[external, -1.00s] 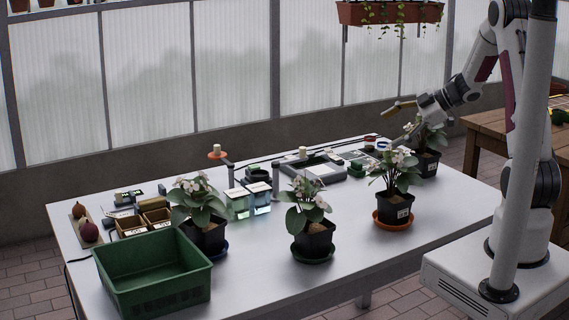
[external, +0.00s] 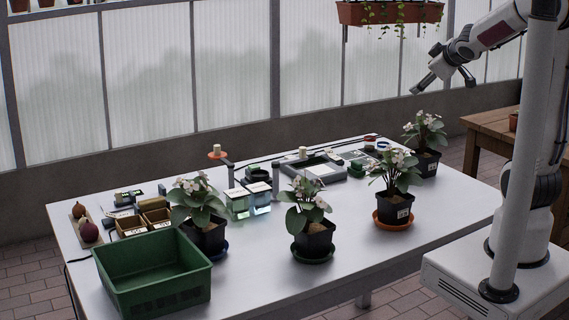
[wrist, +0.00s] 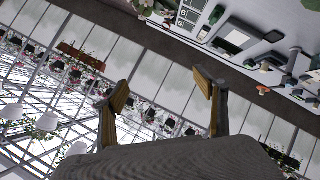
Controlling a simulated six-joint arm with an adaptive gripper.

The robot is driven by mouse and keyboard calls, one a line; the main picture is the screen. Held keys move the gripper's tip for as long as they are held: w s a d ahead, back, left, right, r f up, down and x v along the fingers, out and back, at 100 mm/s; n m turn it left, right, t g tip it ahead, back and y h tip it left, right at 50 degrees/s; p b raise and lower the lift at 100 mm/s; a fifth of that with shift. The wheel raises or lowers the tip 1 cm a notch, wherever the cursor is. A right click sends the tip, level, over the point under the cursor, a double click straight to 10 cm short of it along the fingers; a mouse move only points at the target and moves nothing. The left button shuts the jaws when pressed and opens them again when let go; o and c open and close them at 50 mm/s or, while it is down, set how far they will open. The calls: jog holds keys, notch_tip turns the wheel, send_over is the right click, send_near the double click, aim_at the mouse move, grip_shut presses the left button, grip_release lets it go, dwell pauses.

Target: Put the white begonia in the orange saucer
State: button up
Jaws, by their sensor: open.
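The orange saucer (external: 379,223) is at the right part of the white table, with a black-potted plant with pale flowers (external: 398,182) standing upright in it. Another potted plant with whitish flowers (external: 427,160) stands at the back right; I see no saucer under it. Similar plants stand on a dark green saucer (external: 313,260) in the middle and a blue saucer (external: 222,254) at left. I cannot tell which is the white begonia. My gripper (external: 443,86) is open and empty, high above the table's back right; its spread fingers show in the wrist view (wrist: 160,90).
A green crate (external: 150,275) stands at the front left. Small wooden boxes (external: 145,222), glass containers (external: 248,203) and a grey tray (external: 318,167) lie along the back. A hanging planter (external: 390,14) is above. The table's front right is clear.

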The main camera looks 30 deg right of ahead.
jog(key=s+a+f+m+g+y, duration=0.1)
jog(key=s+a, duration=0.5)
jog(key=s, duration=0.7)
jog(key=s+a+f+m+g+y, duration=0.2)
jog(key=s+a+f+m+g, duration=0.2)
jog(key=s, duration=0.9)
jog(key=a+f, duration=0.1)
jog(key=a, duration=0.2)
jog(key=shift+f+m+g, duration=0.15)
jog(key=shift+m+g, duration=0.15)
